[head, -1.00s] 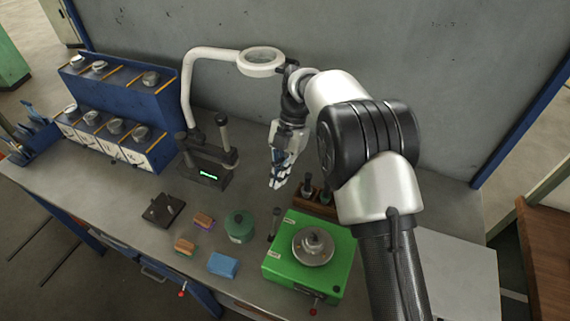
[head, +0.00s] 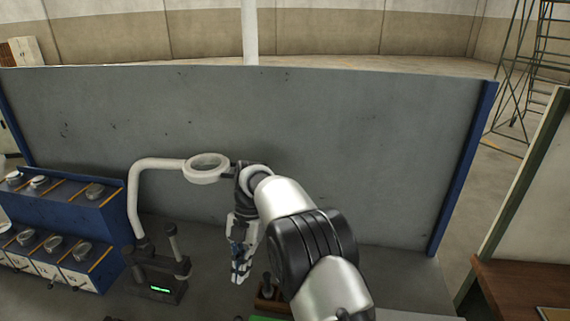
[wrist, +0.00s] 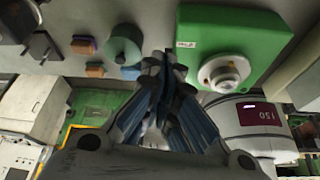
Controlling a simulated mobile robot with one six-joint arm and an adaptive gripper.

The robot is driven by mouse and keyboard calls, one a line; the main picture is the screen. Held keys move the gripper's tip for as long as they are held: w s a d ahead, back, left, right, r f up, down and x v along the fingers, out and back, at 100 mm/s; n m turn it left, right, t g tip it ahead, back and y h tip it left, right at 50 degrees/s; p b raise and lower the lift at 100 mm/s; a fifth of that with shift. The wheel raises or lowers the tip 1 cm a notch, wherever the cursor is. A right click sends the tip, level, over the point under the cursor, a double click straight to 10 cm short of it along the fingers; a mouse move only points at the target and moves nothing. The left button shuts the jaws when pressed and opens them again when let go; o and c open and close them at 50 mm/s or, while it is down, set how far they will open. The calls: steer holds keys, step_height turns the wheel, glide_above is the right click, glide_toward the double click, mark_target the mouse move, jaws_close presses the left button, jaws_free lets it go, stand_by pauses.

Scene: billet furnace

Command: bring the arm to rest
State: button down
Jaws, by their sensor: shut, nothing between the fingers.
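My gripper (head: 240,276) hangs from my bent arm with its fingers pointing down, above the bench and in front of the grey back panel. It is shut and empty. In the wrist view my gripper (wrist: 166,62) shows its fingertips together, with nothing between them. The fingertips appear near the green machine (wrist: 236,42) with its round metal plate, but no contact is clear. My arm reaches up from the lower right of the head view.
A white ring magnifier (head: 207,168) stands left of my arm, its ring close to my wrist. A device with a green display (head: 160,289) is below it. A blue rack (head: 75,215) holds round metal pieces at left. A grey panel (head: 370,150) stands behind.

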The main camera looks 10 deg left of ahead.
steer(key=s+d+r+m+t+b, duration=0.2)
steer(key=s+d+r+m, duration=0.1)
steer(key=d+r+m, duration=0.55)
steer(key=s+d+r+m+t+b, duration=0.15)
steer(key=s+d+r+m, duration=0.25)
steer(key=d+r+m, duration=0.4)
steer(key=s+d+f+m+t+b, duration=0.1)
steer(key=s+d+f+m+t, duration=0.1)
steer(key=s+d+m, duration=0.5)
steer(key=s+d+f+m+t+h+b, duration=0.1)
steer(key=s+d+f+m+t, duration=0.2)
steer(key=s+d+m, duration=0.4)
steer(key=s+f+m, duration=0.1)
steer(key=s+m, duration=0.1)
steer(key=s, duration=0.4)
steer(key=shift+s+b, duration=0.15)
steer(key=shift+b, duration=0.25)
